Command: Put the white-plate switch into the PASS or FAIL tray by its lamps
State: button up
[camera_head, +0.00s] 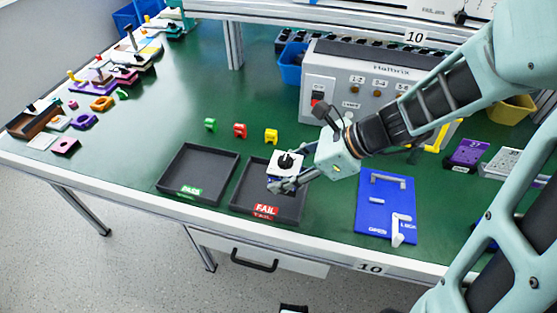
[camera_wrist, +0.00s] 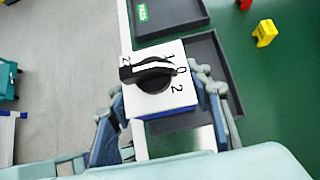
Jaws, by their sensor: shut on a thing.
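The white-plate switch (camera_head: 286,166) has a black knob and is held over the FAIL tray (camera_head: 298,217), above its inside. My gripper (camera_head: 284,182) is shut on its sides. In the wrist view the switch (camera_wrist: 150,108) shows a white plate with black numerals, a black knob with a white bar, and a blue body below. Whether it touches the tray is unclear. The PASS tray (camera_head: 172,188) is empty, left of the FAIL tray. The grey Halbrix tester (camera_head: 385,62) has small amber-brown lamps (camera_head: 354,90) under labels; I cannot tell whether any is lit.
A blue fixture (camera_head: 370,232) marked OPEN and LOCK, with a white lever, lies right of the FAIL tray. Green, red and yellow small blocks (camera_head: 240,130) stand behind the trays. Assorted parts (camera_head: 100,85) fill the left end.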

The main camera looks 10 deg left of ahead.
jog(key=w+a+f+b, duration=0.2)
jog(key=f+b, duration=0.1)
jog(key=w+a+f+b, duration=0.1)
jog(key=f, duration=0.1)
jog(key=shift+w+a+f, duration=0.2)
jog(key=shift+f, duration=0.05)
jog(key=f+b, duration=0.3)
jog(key=b, duration=0.1)
jog(key=shift+w+a+f, duration=0.2)
jog(key=shift+f, duration=0.2)
jog(key=shift+r, duration=0.15)
jog(key=o, duration=1.3)
jog(key=shift+f, duration=0.2)
